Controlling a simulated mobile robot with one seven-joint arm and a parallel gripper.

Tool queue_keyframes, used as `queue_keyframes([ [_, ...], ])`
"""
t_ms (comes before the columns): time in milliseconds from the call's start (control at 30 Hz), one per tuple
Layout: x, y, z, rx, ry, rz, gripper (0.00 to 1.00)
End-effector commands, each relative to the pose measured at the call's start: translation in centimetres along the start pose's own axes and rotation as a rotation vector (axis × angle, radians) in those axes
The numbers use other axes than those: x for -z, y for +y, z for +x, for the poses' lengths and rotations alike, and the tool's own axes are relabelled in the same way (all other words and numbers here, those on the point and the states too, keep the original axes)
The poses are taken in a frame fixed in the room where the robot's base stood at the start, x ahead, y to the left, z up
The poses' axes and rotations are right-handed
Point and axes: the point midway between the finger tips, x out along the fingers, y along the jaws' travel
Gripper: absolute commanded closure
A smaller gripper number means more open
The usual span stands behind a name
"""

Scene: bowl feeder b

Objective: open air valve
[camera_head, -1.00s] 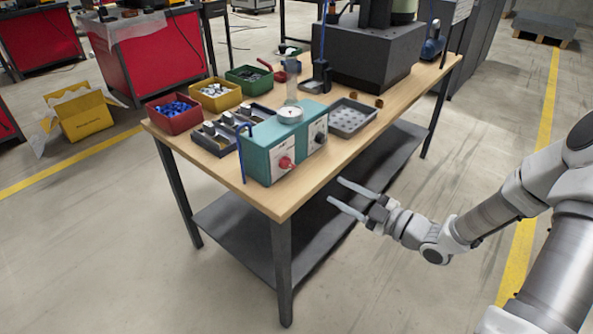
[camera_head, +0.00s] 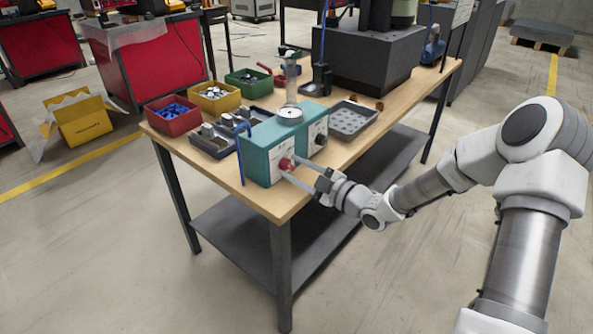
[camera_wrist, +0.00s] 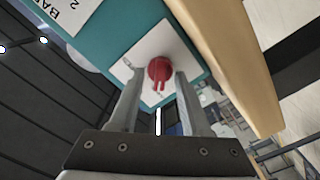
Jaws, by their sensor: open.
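The air valve is a red knob (camera_head: 287,164) on a white plate on the front of the teal box (camera_head: 258,155), which stands on the workbench. In the wrist view the red knob (camera_wrist: 160,72) shows between and just beyond the fingers, on the white plate (camera_wrist: 148,50). My gripper (camera_head: 293,170) is open, its fingers pointing at the knob from the right. In the wrist view my gripper (camera_wrist: 157,88) has one finger on each side of the knob. I cannot tell whether either finger touches it.
The wooden bench top (camera_head: 285,205) runs below the box. A grey tray (camera_head: 353,118) lies right of it, and a dark tray of parts (camera_head: 213,140) lies left. Red (camera_head: 172,118), yellow (camera_head: 214,97) and green (camera_head: 248,80) bins stand behind. The floor right of the bench is clear.

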Motion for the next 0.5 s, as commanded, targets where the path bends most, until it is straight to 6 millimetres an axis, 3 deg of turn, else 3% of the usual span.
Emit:
queue_keyframes([
  [100,0.01,-0.01,-0.01,0.000,0.000,0.000,0.54],
  [367,0.00,-0.02,-0.03,0.000,0.000,0.000,1.00],
  [500,0.00,-0.02,-0.04,0.000,0.000,0.000,1.00],
])
